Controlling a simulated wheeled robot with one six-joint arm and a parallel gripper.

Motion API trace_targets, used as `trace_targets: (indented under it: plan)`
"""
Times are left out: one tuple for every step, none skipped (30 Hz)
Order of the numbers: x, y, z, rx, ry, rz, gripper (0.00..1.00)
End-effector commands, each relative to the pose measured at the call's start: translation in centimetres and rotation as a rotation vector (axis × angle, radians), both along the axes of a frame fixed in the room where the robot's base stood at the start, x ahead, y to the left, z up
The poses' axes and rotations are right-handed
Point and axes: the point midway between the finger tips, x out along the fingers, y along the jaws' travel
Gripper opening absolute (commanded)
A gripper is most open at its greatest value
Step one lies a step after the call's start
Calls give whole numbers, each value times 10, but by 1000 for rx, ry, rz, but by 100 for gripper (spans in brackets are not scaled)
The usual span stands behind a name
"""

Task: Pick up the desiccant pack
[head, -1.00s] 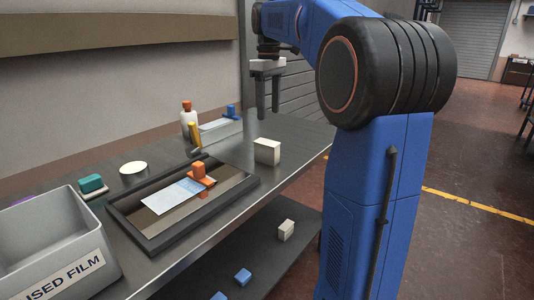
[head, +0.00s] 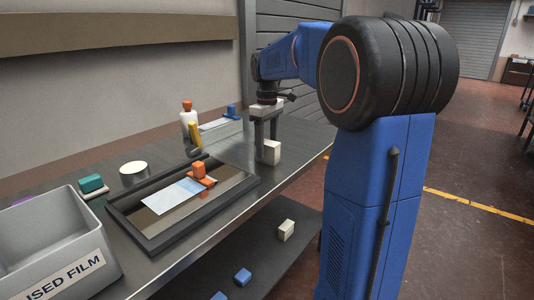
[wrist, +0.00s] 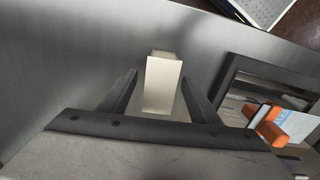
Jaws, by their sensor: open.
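The desiccant pack appears to be the cream-white block (head: 273,153) standing upright on the grey bench, right of the framed tray. In the wrist view the pack (wrist: 163,84) stands in the gap between my two fingers. My gripper (head: 265,147) is open and points down at the pack. In the wrist view my gripper (wrist: 159,78) has one dark finger on each side of the pack, with a visible gap on both sides. In the head view a finger hides part of the pack's left side.
A black-framed tray (head: 247,185) holds a film sheet (head: 178,194) and an orange tool (head: 199,170). A white bottle (head: 187,119) and a yellow-handled item (head: 194,134) stand behind. A grey bin (head: 22,238) is at left. Another cream block (head: 286,230) lies on the lower shelf.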

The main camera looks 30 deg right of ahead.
Motion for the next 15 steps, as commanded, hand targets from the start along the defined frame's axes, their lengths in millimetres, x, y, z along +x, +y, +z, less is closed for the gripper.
trace_targets:
  plan:
    - [-1, 0, -7, 1, 3, 0, 57]
    - [0, 0, -10, 1, 3, 0, 57]
    - [0, 0, -14, 0, 1, 0, 57]
    - [0, 0, -17, 0, 1, 0, 57]
    - [0, 0, -19, 0, 1, 0, 57]
    - [0, 0, -21, 0, 1, 0, 57]
    - [0, 0, -22, 0, 1, 0, 57]
    - [0, 0, -23, 0, 1, 0, 57]
    - [0, 0, -23, 0, 0, 0, 57]
    - [0, 0, -23, 0, 0, 0, 57]
    - [0, 0, -23, 0, 0, 0, 57]
    - [0, 0, -23, 0, 0, 0, 57]
    - [0, 0, -23, 0, 0, 0, 57]
    - [0, 0, -23, 0, 0, 0, 57]
    - [0, 0, -22, 0, 0, 0, 47]
